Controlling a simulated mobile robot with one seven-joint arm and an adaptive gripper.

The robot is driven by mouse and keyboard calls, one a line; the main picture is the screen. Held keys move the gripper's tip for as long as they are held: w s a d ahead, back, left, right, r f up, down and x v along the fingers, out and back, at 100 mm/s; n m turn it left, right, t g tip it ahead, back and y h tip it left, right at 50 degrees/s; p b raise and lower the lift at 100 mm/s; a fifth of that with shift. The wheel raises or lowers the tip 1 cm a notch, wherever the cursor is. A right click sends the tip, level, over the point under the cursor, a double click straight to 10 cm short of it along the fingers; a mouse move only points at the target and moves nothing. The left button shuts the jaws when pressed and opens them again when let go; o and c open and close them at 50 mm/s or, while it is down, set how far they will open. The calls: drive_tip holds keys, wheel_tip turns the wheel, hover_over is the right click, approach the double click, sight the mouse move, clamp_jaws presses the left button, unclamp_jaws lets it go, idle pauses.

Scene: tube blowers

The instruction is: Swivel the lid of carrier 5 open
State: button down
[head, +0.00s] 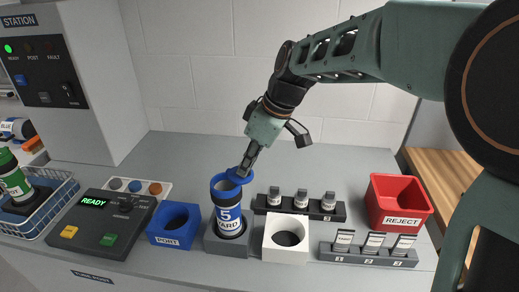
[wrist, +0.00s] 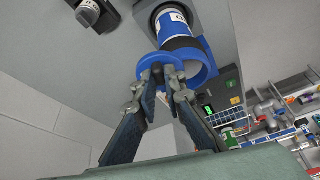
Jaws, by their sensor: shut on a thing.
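Carrier 5 (head: 229,215) is a canister with a white and blue label, upright in a grey holder (head: 228,247) on the counter. Its blue lid (head: 239,176) is swung aside and tilted at the top, so the dark mouth of the carrier shows. My gripper (head: 247,165) comes down from the upper right and is shut on the lid's edge. In the wrist view, the two fingertips (wrist: 163,82) meet at a knob on the blue lid (wrist: 148,68), beside the open blue rim (wrist: 200,70).
A blue port block (head: 174,226) and a READY control panel (head: 103,222) stand left. A white block (head: 285,238) with a hole is just right. Racks of small vials (head: 300,206) and a red reject bin (head: 398,202) lie further right. A wire basket (head: 45,209) holds a green carrier.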

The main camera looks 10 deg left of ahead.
drive_tip(key=n, duration=0.1)
drive_tip(key=w+n+g+p, duration=0.1)
drive_tip(key=shift+w+r+n, duration=0.1)
drive_tip(key=shift+w+n, duration=0.15)
drive_tip(key=shift+n, duration=0.15)
drive_tip(key=n, duration=0.1)
drive_tip(key=w+n+g+p, duration=0.1)
drive_tip(key=n+p, duration=0.1)
drive_tip(key=shift+w+a+r+n+g, duration=0.1)
drive_tip(key=shift+w+a+n+g, duration=0.15)
drive_tip(key=shift+w+n+g, duration=0.05)
drive_tip(key=shift+w+a+n+g+h+p, duration=0.2)
drive_tip(key=shift+w+n+g+h+p, duration=0.1)
drive_tip(key=shift+n+p, duration=0.55)
drive_tip(key=shift+w+a+n+g+h+p, duration=0.25)
drive_tip(key=shift+n+p, duration=0.55)
drive_tip(key=shift+w+a+n+g+h+p, duration=0.2)
drive_tip(key=shift+w+n+g+h+p, duration=0.1)
drive_tip(key=shift+n+p, duration=0.55)
drive_tip(key=shift+f, duration=0.2)
drive_tip(key=c, duration=2)
unclamp_jaws()
drive_tip(key=shift+r, duration=0.1)
